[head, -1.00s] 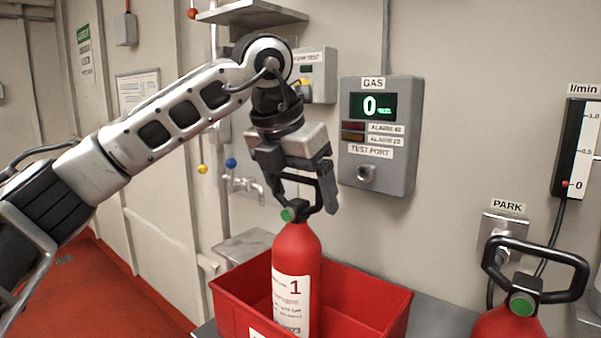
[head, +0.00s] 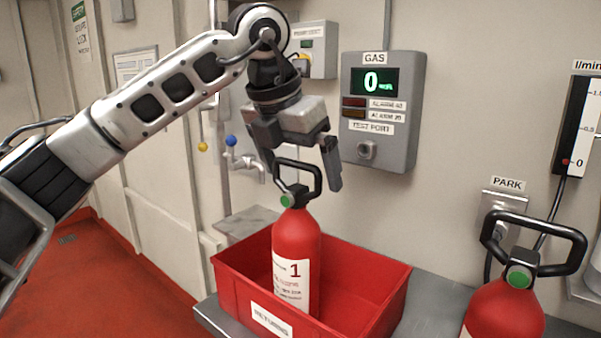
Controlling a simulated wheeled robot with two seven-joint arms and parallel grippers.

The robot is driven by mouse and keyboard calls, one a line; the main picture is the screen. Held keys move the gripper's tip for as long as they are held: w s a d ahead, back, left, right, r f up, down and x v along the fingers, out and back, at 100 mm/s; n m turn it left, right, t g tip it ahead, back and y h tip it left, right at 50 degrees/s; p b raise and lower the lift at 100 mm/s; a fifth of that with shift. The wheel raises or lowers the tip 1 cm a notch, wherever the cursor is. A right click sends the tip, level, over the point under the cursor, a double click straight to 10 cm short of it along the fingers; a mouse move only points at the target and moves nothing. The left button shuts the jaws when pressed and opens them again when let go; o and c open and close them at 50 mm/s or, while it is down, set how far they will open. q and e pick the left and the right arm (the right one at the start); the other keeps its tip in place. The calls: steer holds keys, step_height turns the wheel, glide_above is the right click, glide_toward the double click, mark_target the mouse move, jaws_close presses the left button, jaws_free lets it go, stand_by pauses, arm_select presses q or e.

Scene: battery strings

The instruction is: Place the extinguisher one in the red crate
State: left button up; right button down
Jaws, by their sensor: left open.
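A red extinguisher marked 1 (head: 296,250) stands upright inside the red crate (head: 370,310), toward its left side. Its base is hidden by the crate's front wall, which bears a RETURNING label. Its black handle loop (head: 298,176) rises between the fingers of my left gripper (head: 302,170). The gripper is open just above it, one finger on each side, pointing down. I cannot tell whether a finger touches the handle. My right gripper is not in view.
The crate sits on a grey metal bench (head: 435,305). A second red extinguisher (head: 503,312) stands at the right, its handle in front of the PARK fixture (head: 503,208). A GAS panel (head: 382,110) and a tap (head: 245,160) are on the wall behind.

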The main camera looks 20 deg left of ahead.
arm_select(q)
steer(key=v, duration=1)
steer(key=shift+r, duration=0.3)
steer(key=shift+s, duration=0.1)
